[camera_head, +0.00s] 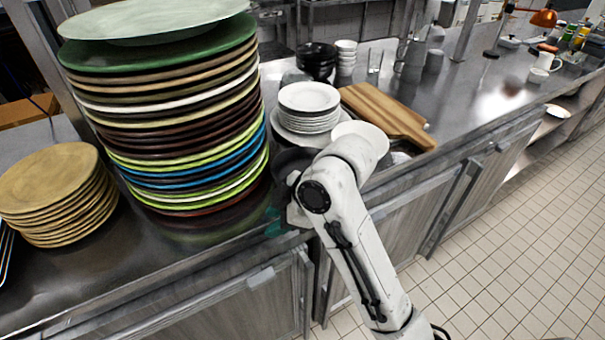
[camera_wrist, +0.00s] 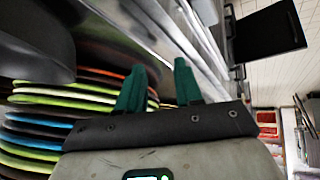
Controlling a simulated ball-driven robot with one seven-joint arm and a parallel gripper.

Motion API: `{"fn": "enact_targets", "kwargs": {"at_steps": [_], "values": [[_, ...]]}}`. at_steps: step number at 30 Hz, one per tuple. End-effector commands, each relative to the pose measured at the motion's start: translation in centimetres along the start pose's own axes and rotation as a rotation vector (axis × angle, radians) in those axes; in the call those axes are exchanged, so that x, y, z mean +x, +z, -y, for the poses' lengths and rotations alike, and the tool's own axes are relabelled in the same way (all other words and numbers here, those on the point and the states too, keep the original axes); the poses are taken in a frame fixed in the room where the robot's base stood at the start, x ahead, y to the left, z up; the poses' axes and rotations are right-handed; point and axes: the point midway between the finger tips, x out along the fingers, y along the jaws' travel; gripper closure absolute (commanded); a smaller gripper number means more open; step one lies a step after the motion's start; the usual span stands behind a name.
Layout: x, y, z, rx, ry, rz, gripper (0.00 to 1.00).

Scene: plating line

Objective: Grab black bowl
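A dark bowl (camera_head: 290,160) sits on the counter beside the tall plate stack, partly hidden behind my arm. A large dark rounded shape (camera_wrist: 32,45), probably this bowl, fills the upper left of the wrist view. My gripper (camera_head: 272,222) is low by the counter's front edge, near the bowl and mostly hidden by my wrist. In the wrist view, my gripper (camera_wrist: 158,68) has its two green fingers apart with nothing between them. A stack of black bowls (camera_head: 317,60) stands farther back on the counter.
A tall stack of coloured plates (camera_head: 185,120) stands close left of my gripper, with tan plates (camera_head: 58,195) beyond. White plates (camera_head: 309,98), a white bowl (camera_head: 362,132) and a wooden board (camera_head: 385,110) are to the right. The tiled floor (camera_head: 510,220) is clear.

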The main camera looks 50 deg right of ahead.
Motion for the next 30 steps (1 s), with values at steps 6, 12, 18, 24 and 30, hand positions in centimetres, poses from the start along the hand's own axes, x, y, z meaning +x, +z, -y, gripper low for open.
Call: {"fn": "enact_targets", "kwargs": {"at_steps": [6,12,18,24,30], "values": [[-6.9,0.0,-6.6,-0.414,0.032,0.081,0.65],[-11.4,3.8,-9.1,-0.713,-0.049,0.228,0.65],[-13.4,7.0,-9.5,-0.847,-0.138,0.311,0.65],[-11.7,8.1,-9.3,-0.866,-0.158,0.317,0.65],[-8.9,9.1,-9.4,-0.865,-0.155,0.316,0.65]]}}
